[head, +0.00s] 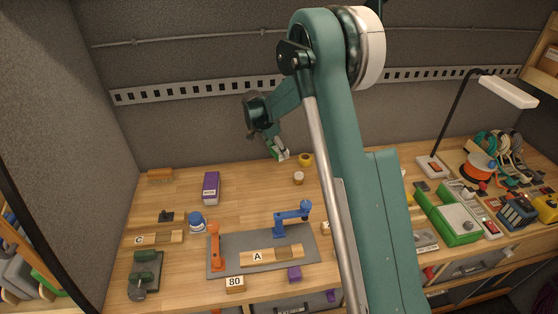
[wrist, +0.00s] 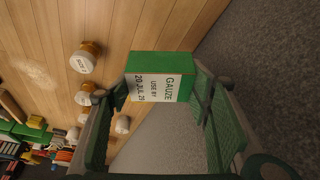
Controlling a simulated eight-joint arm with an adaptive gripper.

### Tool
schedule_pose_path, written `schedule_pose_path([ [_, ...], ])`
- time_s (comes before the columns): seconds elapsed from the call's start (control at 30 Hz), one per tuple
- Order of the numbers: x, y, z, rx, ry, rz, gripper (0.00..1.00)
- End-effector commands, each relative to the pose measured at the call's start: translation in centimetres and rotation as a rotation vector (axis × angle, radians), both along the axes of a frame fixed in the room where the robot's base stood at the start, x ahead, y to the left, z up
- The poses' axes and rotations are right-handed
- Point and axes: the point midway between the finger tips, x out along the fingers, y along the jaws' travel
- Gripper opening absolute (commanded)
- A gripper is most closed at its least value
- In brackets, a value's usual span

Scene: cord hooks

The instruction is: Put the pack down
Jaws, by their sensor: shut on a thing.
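The pack is a green and white box (wrist: 160,66) labelled "GAUZE, USE BY 20 JUL 29" in the wrist view. My gripper (wrist: 160,92) is shut on it, with a green pad on either side. In the head view the pack (head: 275,154) is small and partly covered by my gripper (head: 280,151), near the bench's back edge. The pack seems to be held off the wooden bench (head: 255,195); its exact height is hard to tell.
A purple box (head: 211,188) stands left. Bare wood lies between the purple box and bottles.

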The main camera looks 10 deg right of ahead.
Motion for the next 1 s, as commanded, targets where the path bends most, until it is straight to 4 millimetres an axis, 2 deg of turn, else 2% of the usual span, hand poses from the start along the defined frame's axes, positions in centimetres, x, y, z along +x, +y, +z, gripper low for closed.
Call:
schedule_pose_path([
  [0.2,-0.2,0.0,-2.3,0.000,0.000,0.000,0.37],
  [0.73,-0.2,0.0,-3.1,0.000,0.000,0.001,0.37],
  [1.0,-0.2,0.0,-5.8,0.000,0.000,0.001,0.37],
])
